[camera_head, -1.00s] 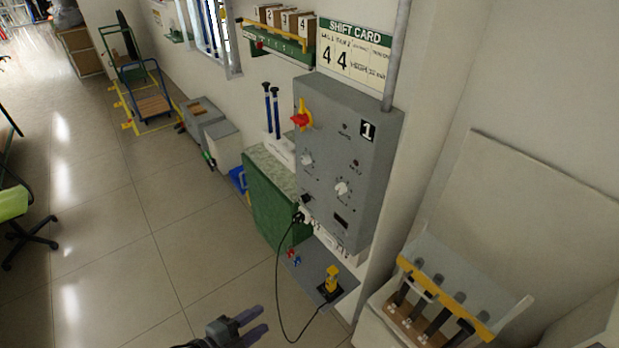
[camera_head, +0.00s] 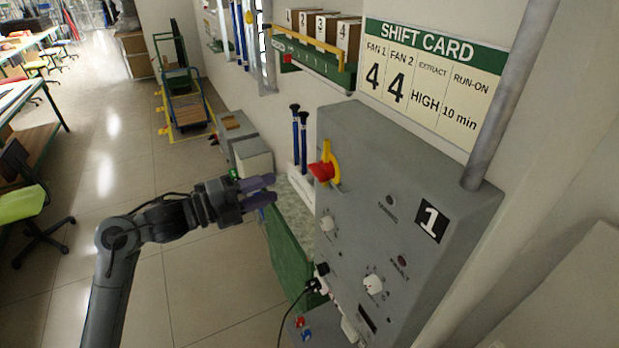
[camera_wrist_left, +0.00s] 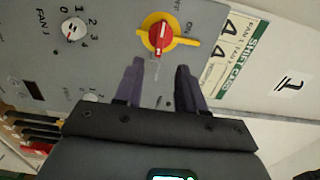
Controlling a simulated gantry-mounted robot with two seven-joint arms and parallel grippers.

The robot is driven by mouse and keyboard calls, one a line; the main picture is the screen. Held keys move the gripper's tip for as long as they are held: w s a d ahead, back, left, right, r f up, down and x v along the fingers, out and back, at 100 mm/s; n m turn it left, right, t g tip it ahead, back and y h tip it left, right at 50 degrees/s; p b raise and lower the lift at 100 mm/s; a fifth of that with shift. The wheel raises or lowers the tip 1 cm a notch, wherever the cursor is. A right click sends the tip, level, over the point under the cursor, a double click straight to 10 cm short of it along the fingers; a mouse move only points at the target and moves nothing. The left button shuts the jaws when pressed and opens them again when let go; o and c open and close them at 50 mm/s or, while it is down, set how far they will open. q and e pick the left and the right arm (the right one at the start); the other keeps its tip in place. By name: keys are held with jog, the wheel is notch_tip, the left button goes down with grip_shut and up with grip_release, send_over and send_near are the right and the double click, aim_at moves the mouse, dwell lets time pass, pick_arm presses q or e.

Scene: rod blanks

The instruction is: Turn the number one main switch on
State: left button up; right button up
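The number one panel is a grey box (camera_head: 365,140) on the wall, with a black "1" plate (camera_head: 431,221). Its main switch is a red handle on a yellow plate (camera_head: 324,168) on the panel's upper left. In the left wrist view the red handle (camera_wrist_left: 161,38) sits on a yellow disc with a yellow tab, by the word ON. My left gripper (camera_head: 270,190) is to the left of the switch, fingers pointing at the panel. In the wrist view its two fingers (camera_wrist_left: 158,82) are apart with nothing between them, short of the handle. My right gripper is not in view.
Below the switch are white dials (camera_head: 373,284) and a black plug with a cable (camera_head: 316,283). Two blue-handled tools (camera_head: 299,135) stand behind the left gripper. The shift card (camera_head: 425,80) hangs above. Open floor lies to the left.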

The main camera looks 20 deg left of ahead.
aim_at(313, 174)
pick_arm(q)
jog(key=p+x, duration=0.1)
jog(key=x, duration=0.3)
jog(key=p+x, duration=0.1)
jog(key=x, duration=0.3)
jog(key=shift+w+d+r, duration=0.2)
jog(key=shift+w+d, duration=0.05)
jog(key=shift+w, duration=0.05)
jog(key=shift+p+x, duration=0.45)
jog(key=shift+x, duration=0.4)
jog(key=shift+f, duration=0.15)
jog(key=shift+c, duration=0.3)
grip_shut()
